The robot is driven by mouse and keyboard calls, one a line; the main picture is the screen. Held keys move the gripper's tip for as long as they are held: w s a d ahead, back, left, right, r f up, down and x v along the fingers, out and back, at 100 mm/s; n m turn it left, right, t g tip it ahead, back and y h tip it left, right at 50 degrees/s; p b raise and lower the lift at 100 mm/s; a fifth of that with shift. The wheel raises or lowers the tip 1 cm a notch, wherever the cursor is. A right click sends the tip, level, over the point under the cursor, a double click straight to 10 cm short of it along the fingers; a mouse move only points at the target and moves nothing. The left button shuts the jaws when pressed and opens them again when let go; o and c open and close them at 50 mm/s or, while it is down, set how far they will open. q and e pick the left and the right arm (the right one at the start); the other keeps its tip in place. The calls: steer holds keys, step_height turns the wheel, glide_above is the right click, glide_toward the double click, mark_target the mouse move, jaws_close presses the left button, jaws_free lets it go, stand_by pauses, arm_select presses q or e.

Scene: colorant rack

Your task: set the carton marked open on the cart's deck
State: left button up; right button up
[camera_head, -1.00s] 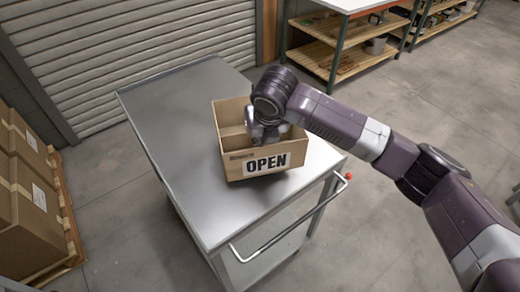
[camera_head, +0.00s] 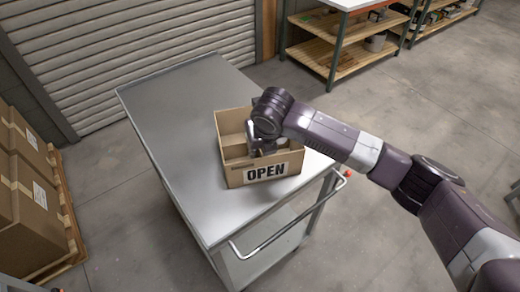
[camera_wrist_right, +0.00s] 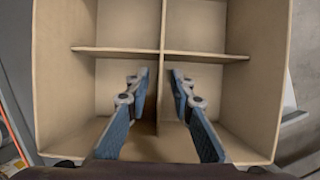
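My right gripper (camera_head: 257,146) reaches down into the carton from above. In the right wrist view the carton's inside (camera_wrist_right: 110,25) is split by crossing dividers (camera_wrist_right: 205,56). There the right gripper's two blue fingers (camera_wrist_right: 159,72) stand on either side of the middle divider, with a small gap showing at each side. My left gripper is not in view.
The cart's push handle (camera_head: 290,222) is at its near right end. Closed cartons (camera_head: 30,205) stand on a pallet at the left. A roller shutter (camera_head: 130,40) is behind the cart, and wooden shelves (camera_head: 345,62) stand at the back. The deck's far left part is clear.

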steer(key=b+v, duration=0.2)
steer(key=v, duration=1)
